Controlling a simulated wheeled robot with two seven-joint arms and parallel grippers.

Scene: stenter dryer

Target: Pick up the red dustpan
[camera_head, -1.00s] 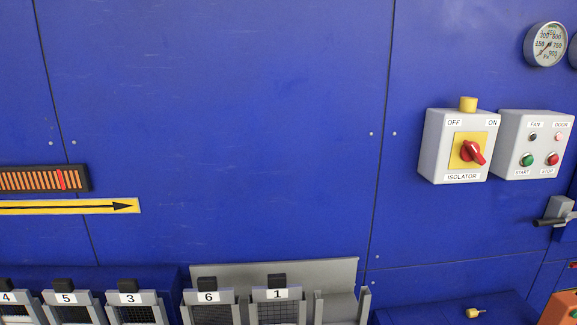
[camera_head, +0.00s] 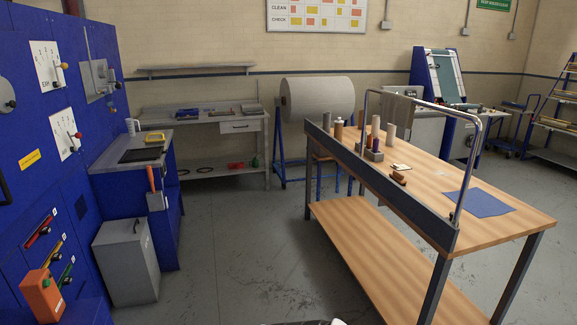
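I cannot pick out a red dustpan for certain. A small red object (camera_head: 236,165) lies on the lower shelf of the grey back bench; it is too small to tell its shape. A tool with an orange-red handle (camera_head: 151,178) and a grey lower part hangs upright at the side of the blue cabinet on the left. Neither gripper can be made out in the head view. Only a sliver of something dark and white shows at the bottom edge.
A long wooden table (camera_head: 420,180) with a metal rail stands at the right, carrying spools and a blue cloth (camera_head: 480,203). A grey bin (camera_head: 126,262) stands by the blue machine (camera_head: 40,150) at left. Grey floor (camera_head: 240,235) between them is clear, leading to the back bench (camera_head: 205,122).

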